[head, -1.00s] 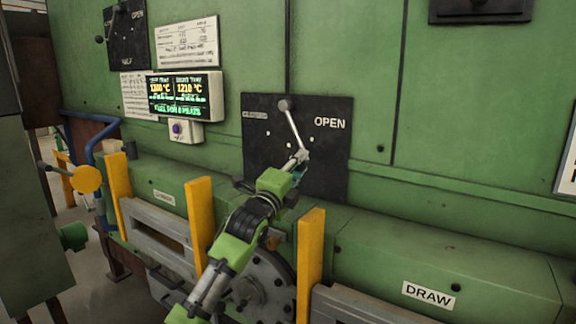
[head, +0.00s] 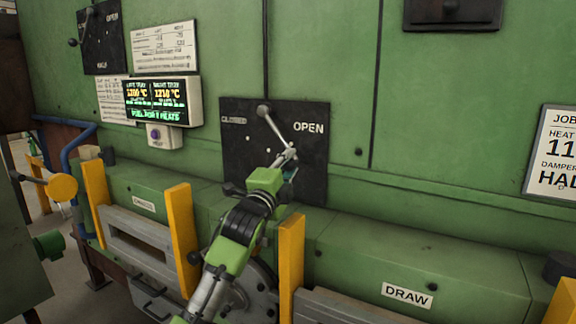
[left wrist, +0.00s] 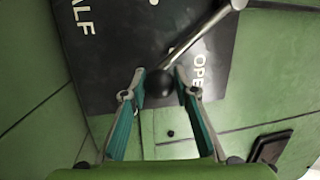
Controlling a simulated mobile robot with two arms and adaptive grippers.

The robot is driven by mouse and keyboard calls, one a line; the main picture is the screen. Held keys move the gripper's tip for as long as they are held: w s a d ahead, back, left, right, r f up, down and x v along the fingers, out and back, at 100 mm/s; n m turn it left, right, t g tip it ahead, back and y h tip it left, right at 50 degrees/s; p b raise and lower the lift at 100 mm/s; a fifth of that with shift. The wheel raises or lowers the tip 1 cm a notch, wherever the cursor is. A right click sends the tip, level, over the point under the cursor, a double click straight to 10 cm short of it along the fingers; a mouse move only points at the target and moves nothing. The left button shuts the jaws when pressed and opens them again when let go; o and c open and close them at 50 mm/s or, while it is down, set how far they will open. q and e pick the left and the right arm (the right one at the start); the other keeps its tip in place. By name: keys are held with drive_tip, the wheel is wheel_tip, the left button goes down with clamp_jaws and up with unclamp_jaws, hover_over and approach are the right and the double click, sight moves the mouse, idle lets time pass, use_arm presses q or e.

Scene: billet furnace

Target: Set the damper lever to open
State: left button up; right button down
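The damper lever (head: 275,127) is a pale rod on a black plate (head: 239,150), turning on a round hub at the plate's upper middle. It slants down and right, with its end below and left of the OPEN label (head: 308,128). My left gripper (head: 288,162) is at the lever's lower end. The HALF label shows partly there. My right gripper is not in view.
Below the plate a green ledge and yellow posts (head: 291,262) stand close to my left arm. A temperature display (head: 157,100) and a smaller black lever plate (head: 101,38) are at the upper left. A job sign (head: 556,153) hangs at the right.

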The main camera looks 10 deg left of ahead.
use_arm(q)
drive_tip(key=shift+o, duration=1)
drive_tip(key=shift+d, duration=0.1)
drive_tip(key=v, duration=1.2)
drive_tip(key=shift+f, duration=0.1)
